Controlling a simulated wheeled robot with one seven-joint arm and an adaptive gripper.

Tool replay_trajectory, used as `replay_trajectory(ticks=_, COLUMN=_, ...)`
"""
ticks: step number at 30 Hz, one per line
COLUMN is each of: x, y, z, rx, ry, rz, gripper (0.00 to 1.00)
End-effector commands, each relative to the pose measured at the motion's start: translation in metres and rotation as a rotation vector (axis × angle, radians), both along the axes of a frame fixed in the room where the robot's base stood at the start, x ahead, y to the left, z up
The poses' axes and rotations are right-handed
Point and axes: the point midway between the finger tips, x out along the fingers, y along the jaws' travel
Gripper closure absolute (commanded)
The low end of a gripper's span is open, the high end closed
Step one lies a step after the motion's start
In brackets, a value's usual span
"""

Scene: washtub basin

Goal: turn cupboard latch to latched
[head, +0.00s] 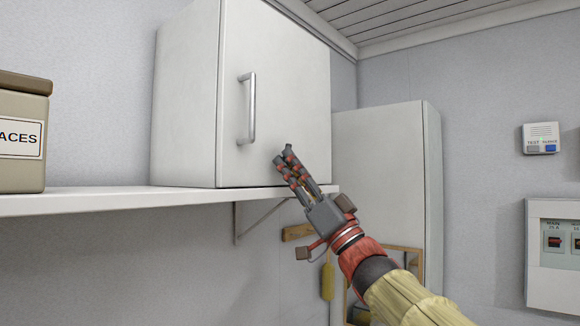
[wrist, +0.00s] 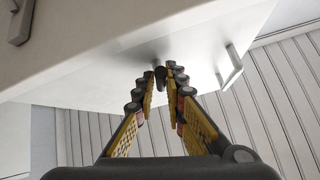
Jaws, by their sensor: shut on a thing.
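The white cupboard (head: 275,65) stands on a wall shelf with its door shut and a vertical metal bar handle (head: 248,108) on the door. The handle also shows in the wrist view (wrist: 230,68). My gripper (head: 284,152) reaches up from the lower right to the lower part of the door. In the wrist view its fingertips (wrist: 164,72) are closed around a small dark piece, which looks like the cupboard latch (wrist: 160,77). The latch is hidden behind the fingers in the head view. Its turned position cannot be told.
The white shelf (head: 100,202) runs under the cupboard, with a bracket (head: 258,215) below. A tan labelled box (head: 22,130) stands at the left. A tall white cabinet (head: 380,150) is behind my gripper. Wall panels hang at the right. Space before the door is free.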

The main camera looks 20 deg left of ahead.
Motion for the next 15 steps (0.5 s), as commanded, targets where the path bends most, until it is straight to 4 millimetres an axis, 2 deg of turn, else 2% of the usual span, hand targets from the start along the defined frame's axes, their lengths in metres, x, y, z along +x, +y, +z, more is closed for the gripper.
replay_trajectory(ticks=6, x=0.0020, y=-0.0007, z=0.0019, rx=-0.052, ry=-0.127, rz=0.001, gripper=1.00)
replay_trajectory(ticks=15, x=0.0025, y=-0.0011, z=0.0016, rx=-0.089, ry=-0.218, rz=0.001, gripper=1.00)
